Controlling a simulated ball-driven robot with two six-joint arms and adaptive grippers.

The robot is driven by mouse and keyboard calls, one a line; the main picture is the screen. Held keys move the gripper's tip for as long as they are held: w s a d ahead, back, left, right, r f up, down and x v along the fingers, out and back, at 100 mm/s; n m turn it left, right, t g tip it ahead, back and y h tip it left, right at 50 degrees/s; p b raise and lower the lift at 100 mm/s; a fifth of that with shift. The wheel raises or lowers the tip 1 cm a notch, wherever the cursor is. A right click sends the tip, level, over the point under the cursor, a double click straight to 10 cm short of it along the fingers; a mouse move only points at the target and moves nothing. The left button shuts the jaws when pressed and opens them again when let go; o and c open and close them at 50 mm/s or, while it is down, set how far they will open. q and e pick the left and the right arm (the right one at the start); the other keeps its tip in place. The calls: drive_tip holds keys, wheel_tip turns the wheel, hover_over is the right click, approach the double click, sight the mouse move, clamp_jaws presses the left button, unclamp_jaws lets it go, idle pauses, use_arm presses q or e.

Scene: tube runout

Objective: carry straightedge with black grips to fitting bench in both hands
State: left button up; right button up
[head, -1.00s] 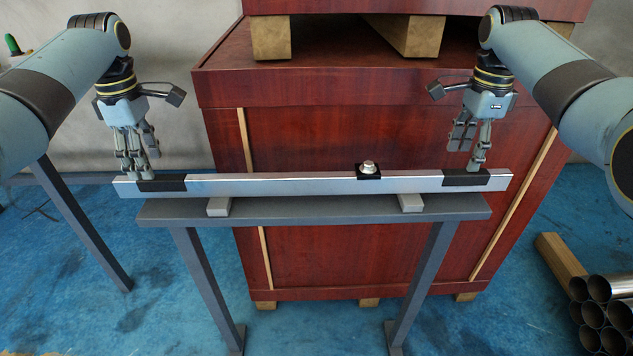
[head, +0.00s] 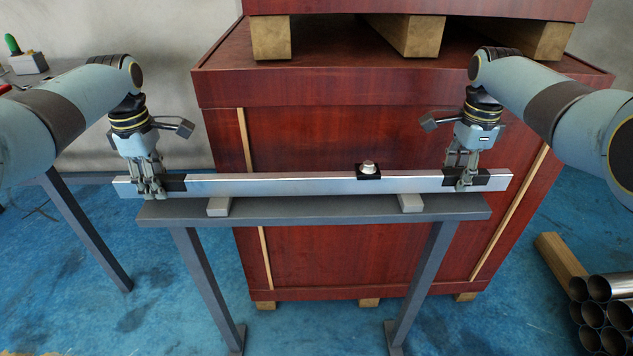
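The long silver straightedge (head: 290,185) lies level on two light pads on a narrow grey stand (head: 320,210). Its left black grip (head: 175,183) and right black grip (head: 480,178) show partly behind my fingers. A small black block with a bolt head (head: 368,171) sits on the bar right of the middle. My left gripper (head: 150,188) is down at the left grip, fingers in front of the bar. My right gripper (head: 460,182) is down at the right grip in the same way. Any fingers behind the bar are hidden, so I cannot tell whether either gripper is closed.
A large red-brown crate (head: 340,130) stands close behind the stand, with another crate (head: 420,6) on wooden blocks above it. Metal pipes (head: 600,310) lie at the lower right beside a timber (head: 560,265). Blue floor (head: 310,330) is clear in front.

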use_arm(q)
clamp_jaws()
use_arm(e)
clamp_jaws()
use_arm(q)
drive_tip(key=shift+r, duration=0.2)
use_arm(e)
drive_tip(key=shift+r, duration=0.2)
